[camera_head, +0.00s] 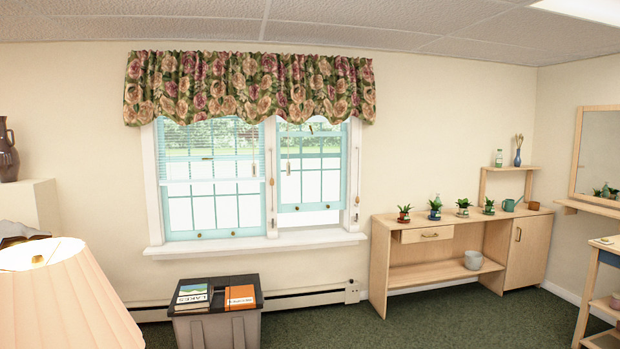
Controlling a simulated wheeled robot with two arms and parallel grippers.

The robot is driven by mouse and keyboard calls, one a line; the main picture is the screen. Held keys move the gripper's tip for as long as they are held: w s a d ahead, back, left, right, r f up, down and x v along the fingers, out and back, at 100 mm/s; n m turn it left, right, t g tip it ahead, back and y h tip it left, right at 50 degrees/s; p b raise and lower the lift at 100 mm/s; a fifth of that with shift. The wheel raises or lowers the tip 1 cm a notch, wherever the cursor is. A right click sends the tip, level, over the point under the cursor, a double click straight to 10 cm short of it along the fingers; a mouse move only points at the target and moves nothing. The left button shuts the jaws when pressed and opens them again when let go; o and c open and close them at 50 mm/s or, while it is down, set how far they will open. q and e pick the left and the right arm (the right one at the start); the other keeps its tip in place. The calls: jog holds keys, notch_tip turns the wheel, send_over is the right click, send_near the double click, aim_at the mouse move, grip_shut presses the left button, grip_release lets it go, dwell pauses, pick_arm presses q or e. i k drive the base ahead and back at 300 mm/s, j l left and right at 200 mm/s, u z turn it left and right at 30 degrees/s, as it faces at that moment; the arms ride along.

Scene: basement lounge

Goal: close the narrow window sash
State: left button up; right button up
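A window with turquoise frames stands on the far wall, in two sections side by side. The narrow sash (310,208) is the right one. Its bottom rail sits above the sill, with an open gap under it. The wide sash (214,234) on the left reaches down to the sill. The white window sill (258,243) runs below both. A floral valance (250,88) hides the top of the window. Neither of my grippers is in view.
A grey bin (218,327) with books on its lid stands below the window. A pleated lampshade (65,300) fills the lower left. A wooden shelf unit (432,277) with small potted plants stands to the right. Green carpet (400,325) is clear in front of it.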

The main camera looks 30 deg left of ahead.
aim_at(323, 205)
jog(key=i+j+u, duration=0.55)
jog(key=i+j, duration=0.15)
jog(key=i, duration=0.35)
jog(key=i+j, duration=0.2)
jog(key=i, duration=0.4)
jog(key=i+j+u, duration=0.15)
jog(key=i, duration=0.45)
jog(key=i+l+u, duration=0.1)
jog(key=i, duration=2.1)
jog(key=i+j+z, duration=0.45)
jog(key=i, duration=0.4)
jog(key=i+j+z, duration=0.45)
jog(key=i+j, duration=0.3)
jog(key=j, duration=0.2)
